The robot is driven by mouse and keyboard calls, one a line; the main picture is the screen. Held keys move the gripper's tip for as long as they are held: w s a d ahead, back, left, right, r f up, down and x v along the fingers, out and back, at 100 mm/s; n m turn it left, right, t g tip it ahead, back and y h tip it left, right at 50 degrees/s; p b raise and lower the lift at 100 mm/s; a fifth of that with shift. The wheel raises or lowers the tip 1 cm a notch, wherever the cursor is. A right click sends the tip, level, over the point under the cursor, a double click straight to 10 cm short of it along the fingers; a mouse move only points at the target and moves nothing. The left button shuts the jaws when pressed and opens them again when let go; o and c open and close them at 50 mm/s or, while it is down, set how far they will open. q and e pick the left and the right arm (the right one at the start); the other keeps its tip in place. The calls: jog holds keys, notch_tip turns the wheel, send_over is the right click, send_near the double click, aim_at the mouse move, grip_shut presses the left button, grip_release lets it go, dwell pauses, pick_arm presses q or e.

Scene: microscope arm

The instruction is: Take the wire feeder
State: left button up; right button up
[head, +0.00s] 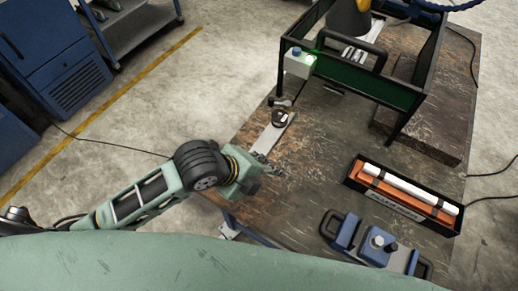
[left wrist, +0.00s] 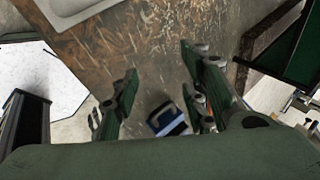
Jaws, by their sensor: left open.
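No part is labelled as the wire feeder, so I cannot tell for sure which thing it is. A blue and grey device with dark handles (head: 375,243) lies at the near right edge of the table in the head view. My left gripper (head: 276,172) is over the table's near left part, left of that device and apart from it. In the left wrist view my left gripper (left wrist: 160,68) has its fingers wide apart with nothing between them. A blue and white thing (left wrist: 170,121) shows beyond the fingers, partly hidden. My right gripper is not in view.
A grey metal plate (head: 270,135) with a small dark fitting lies just beyond the gripper. A black tray (head: 357,177) holds white and orange rods. A dark green frame (head: 405,95) stands at the back. The table's middle (head: 335,140) is clear.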

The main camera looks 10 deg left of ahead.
pick_arm(q)
jog(key=w+a+m, duration=0.1)
jog(key=a+m, duration=0.2)
jog(key=m, duration=0.2)
jog(key=w+a+f+m, duration=0.1)
jog(key=w+a+m, duration=0.1)
jog(key=m, duration=0.3)
jog(key=w+a+f+m+g+y, duration=0.1)
jog(key=w+a+m, duration=0.1)
jog(key=a+m, duration=0.1)
jog(key=shift+a+m, duration=0.35)
jog(key=shift+m, duration=0.55)
jog(key=shift+p+x, duration=0.35)
jog(key=shift+x, duration=0.8)
jog(key=x, duration=0.1)
jog(key=p+x, duration=0.1)
jog(key=x, duration=0.2)
jog(key=shift+w+a+f+p, duration=0.1)
jog(key=shift+a+f+p, duration=0.05)
jog(key=shift+f+p, duration=0.3)
jog(key=shift+w+f, duration=0.1)
jog(key=shift+f, duration=0.15)
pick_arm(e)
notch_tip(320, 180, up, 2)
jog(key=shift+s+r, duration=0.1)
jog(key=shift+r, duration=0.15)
pick_arm(q)
grip_shut()
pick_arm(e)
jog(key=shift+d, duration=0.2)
